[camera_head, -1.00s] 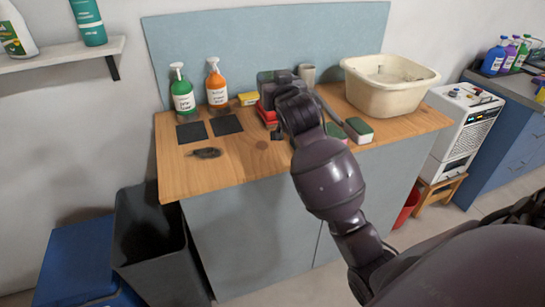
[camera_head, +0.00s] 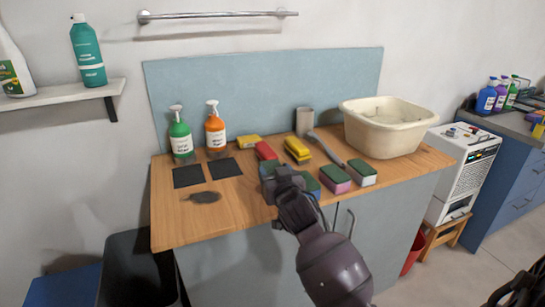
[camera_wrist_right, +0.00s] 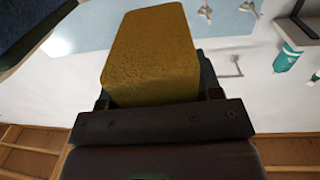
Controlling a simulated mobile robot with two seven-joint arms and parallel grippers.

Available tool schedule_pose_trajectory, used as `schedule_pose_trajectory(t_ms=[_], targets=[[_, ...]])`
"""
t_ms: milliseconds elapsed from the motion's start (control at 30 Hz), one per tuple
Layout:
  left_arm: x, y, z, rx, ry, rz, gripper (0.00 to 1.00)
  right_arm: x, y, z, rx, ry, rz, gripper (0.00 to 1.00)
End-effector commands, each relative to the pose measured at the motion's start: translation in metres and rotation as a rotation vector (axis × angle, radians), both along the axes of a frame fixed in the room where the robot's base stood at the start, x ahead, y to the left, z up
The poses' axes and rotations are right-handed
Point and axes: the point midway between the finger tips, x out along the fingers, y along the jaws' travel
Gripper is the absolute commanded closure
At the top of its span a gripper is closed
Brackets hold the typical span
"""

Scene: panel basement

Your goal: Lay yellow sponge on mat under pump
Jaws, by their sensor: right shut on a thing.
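My right gripper (camera_head: 283,178) is over the front of the wooden counter, beside the sponges. In the right wrist view it is shut on a yellow sponge (camera_wrist_right: 150,55), which sticks out between the fingers. In the head view the gripper largely hides what it holds. Two dark square mats lie on the counter: a left mat (camera_head: 187,176) in front of the green pump bottle (camera_head: 180,137), and a right mat (camera_head: 225,168) in front of the orange pump bottle (camera_head: 215,130). Both mats look bare. My left gripper is not in view.
Other sponges lie near the gripper: yellow ones (camera_head: 297,150) (camera_head: 248,141), a red one (camera_head: 266,151), a pink one (camera_head: 335,179) and a white, green-topped one (camera_head: 362,173). A cream basin (camera_head: 385,130) stands right. A dark stain (camera_head: 205,197) lies before the mats.

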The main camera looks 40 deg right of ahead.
Motion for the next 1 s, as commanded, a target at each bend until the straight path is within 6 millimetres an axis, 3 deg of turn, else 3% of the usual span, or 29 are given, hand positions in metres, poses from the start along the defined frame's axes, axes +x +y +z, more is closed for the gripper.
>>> schedule_pose_trajectory(t_ms=[33, 300, 933, 967, 1000], targets=[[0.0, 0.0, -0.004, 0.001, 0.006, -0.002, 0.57, 0.0, 0.0, -0.017, 0.002, 0.008, 0.0, 0.63], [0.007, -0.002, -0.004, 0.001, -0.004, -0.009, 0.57, 0.0, 0.0, -0.051, 0.002, 0.002, 0.0, 0.63], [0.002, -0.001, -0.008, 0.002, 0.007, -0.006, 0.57, 0.0, 0.0, -0.062, 0.001, 0.0, 0.001, 0.63], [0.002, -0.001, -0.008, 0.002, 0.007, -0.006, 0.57, 0.0, 0.0, -0.062, 0.001, 0.0, 0.001, 0.4], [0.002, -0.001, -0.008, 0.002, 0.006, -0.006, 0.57, 0.0, 0.0, -0.061, 0.001, 0.0, 0.001, 0.34]])
